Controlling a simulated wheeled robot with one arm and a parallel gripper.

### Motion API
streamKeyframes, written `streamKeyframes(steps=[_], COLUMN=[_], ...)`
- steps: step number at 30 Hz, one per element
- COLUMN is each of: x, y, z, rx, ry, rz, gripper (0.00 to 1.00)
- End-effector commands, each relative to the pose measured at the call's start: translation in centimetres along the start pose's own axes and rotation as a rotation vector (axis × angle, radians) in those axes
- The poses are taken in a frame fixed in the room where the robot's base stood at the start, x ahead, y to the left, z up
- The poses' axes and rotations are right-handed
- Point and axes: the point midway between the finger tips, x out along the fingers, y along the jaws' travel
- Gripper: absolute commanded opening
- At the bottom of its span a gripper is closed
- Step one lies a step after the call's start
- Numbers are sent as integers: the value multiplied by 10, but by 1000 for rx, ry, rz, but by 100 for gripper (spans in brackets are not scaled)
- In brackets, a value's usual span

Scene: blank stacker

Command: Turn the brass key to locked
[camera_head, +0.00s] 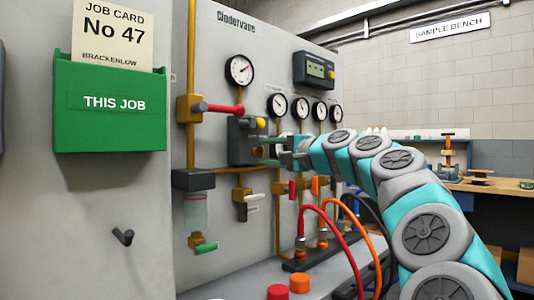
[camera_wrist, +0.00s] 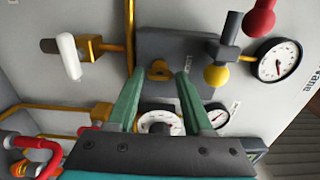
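The brass key (camera_wrist: 159,71) sits on the face of a dark grey box (camera_wrist: 205,50) on the panel. It lies between the fingertips of my gripper (camera_wrist: 159,76) in the wrist view, with a gap showing on each side. The fingers are apart, and I see no contact with the key. In the head view my gripper (camera_head: 270,148) is at the front of the dark box (camera_head: 240,138). The key cannot be made out clearly there. The box's small lettering is too small to read.
A yellow knob (camera_wrist: 217,76) and a red knob (camera_wrist: 259,18) stand close to the box. A red-handled valve (camera_head: 220,108), several gauges (camera_head: 239,70) and brass pipes surround it. Red and orange hoses (camera_head: 334,228) loop below my arm. A green job-card holder (camera_head: 110,105) hangs at left.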

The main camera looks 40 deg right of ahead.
Motion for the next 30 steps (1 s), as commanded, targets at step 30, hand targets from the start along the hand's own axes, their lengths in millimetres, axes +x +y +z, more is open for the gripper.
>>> streamKeyframes(steps=[30], x=[-72], y=[0], z=[0], rx=[-1], ry=[1], rz=[-1], gripper=[70])
